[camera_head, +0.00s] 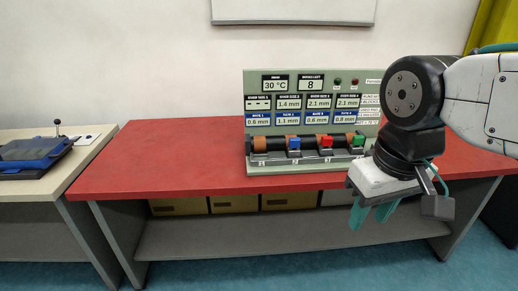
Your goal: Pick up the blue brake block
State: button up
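The blue brake block (294,142) is a small blue piece on the dark horizontal bar of the gate mechanism (262,170). It is the leftmost of three coloured blocks, with a red block (326,141) and a green block (358,140) to its right. My gripper (370,217) has teal fingers pointing down. It hangs in front of the red table's front edge, to the right of the blue block and apart from it. The fingers stand apart with nothing visible between them.
A grey-green panel (251,107) with several readouts stands behind the bar. The red table (165,160) is clear to the left of the mechanism. Boxes (234,203) sit on a shelf below. A pale side table with a blue-edged device (35,153) stands at the left.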

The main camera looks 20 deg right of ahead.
aim_at(294, 151)
jog(key=u, duration=0.1)
jog(key=i, duration=0.65)
jog(key=z, duration=0.55)
jog(key=i, duration=0.5)
jog(key=z, duration=0.45)
